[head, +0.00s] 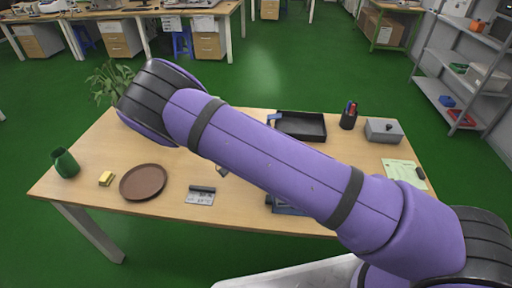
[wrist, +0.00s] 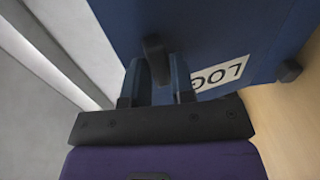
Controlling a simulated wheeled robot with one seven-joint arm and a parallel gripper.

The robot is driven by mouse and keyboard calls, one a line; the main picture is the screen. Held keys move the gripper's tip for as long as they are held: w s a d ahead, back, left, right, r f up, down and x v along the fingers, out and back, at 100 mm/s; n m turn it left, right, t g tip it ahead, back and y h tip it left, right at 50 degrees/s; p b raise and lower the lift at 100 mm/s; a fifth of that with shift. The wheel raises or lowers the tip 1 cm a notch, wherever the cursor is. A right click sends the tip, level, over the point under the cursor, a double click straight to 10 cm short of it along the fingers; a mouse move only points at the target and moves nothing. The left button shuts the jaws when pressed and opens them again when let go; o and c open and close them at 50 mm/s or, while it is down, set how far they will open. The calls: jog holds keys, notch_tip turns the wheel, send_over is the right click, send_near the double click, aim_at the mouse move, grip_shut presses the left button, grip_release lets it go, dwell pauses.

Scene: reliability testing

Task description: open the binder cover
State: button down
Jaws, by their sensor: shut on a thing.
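The blue binder (wrist: 220,35) fills the upper middle of the wrist view, with a white label reading "LOG" (wrist: 222,74) on its cover. My gripper (wrist: 157,75) is at the binder and its two fingers are shut on a small black tab (wrist: 154,48) at the cover. A dark block (wrist: 288,70) sits at the cover's right corner. In the head view, only part of the binder (head: 288,209) shows at the table's front edge; my arm covers the rest. My gripper cannot be made out there. How far the cover is raised is unclear.
The wooden table (head: 115,145) also bears a brown plate (head: 143,182), green cup (head: 65,163), yellow block (head: 106,179), small card-like item (head: 200,197), black tray (head: 302,133), pen holder (head: 348,120), grey box (head: 384,131) and green paper (head: 400,173). A plant (head: 104,82) stands behind my elbow.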

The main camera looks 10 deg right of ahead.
jog(key=shift+s+f, duration=0.25)
jog(key=shift+f, duration=0.2)
jog(key=c, duration=1.1)
grip_release()
jog(key=shift+w+d, duration=0.1)
jog(key=shift+c, duration=0.2)
jog(key=shift+o, duration=0.5)
jog(key=shift+r, duration=0.1)
jog(key=v, duration=1)
jog(key=shift+w+a, duration=0.15)
jog(key=shift+a, duration=0.25)
